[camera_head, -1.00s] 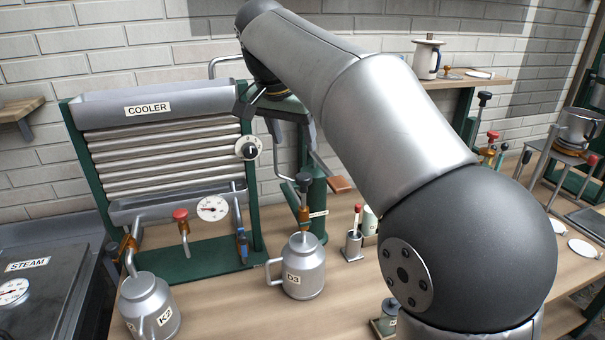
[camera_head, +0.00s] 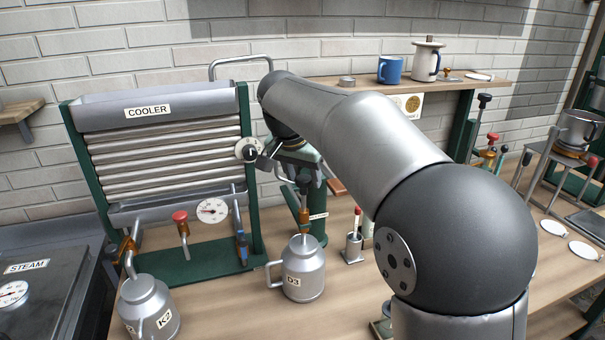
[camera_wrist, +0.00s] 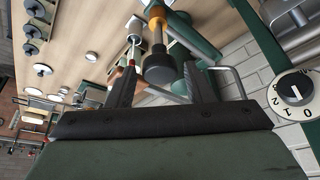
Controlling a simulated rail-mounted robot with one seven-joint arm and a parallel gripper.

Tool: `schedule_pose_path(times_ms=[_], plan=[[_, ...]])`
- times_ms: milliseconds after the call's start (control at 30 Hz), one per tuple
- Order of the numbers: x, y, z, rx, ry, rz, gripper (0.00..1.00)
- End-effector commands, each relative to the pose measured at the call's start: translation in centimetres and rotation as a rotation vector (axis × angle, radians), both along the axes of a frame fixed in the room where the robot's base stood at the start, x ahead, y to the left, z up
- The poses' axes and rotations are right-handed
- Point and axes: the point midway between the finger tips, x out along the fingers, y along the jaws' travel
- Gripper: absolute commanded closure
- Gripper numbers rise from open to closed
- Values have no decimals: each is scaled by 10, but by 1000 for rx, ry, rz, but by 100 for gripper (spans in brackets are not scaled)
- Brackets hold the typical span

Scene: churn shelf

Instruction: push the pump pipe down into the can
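The grey can D3 (camera_head: 302,277) stands upright on the bench. The pump pipe (camera_head: 304,215) rises above its mouth, with a brass section and a dark knob (camera_head: 304,181) on top, beside a green stand. How deep the pipe sits in the can is hard to tell. My gripper (camera_head: 288,166) is just above the knob, partly hidden by my arm. In the wrist view my gripper (camera_wrist: 163,88) has its two fingers spread apart, with the knob (camera_wrist: 158,70) showing between and beyond them. Contact cannot be seen.
The cooler (camera_head: 160,160) with its dial (camera_head: 248,149) stands close left of my gripper. A can K2 (camera_head: 148,310) is at front left. A small steel holder with a red-topped handle (camera_head: 355,240) stands right of D3. A shelf (camera_head: 345,83) with a blue mug (camera_head: 390,69) is behind.

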Motion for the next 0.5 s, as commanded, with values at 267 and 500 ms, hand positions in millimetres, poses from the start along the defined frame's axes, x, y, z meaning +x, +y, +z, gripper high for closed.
schedule_pose_path(times_ms=[267,500], plan=[[0,0,-1,0,0,0,100],[0,0,-40,-1,3,-1,100]])
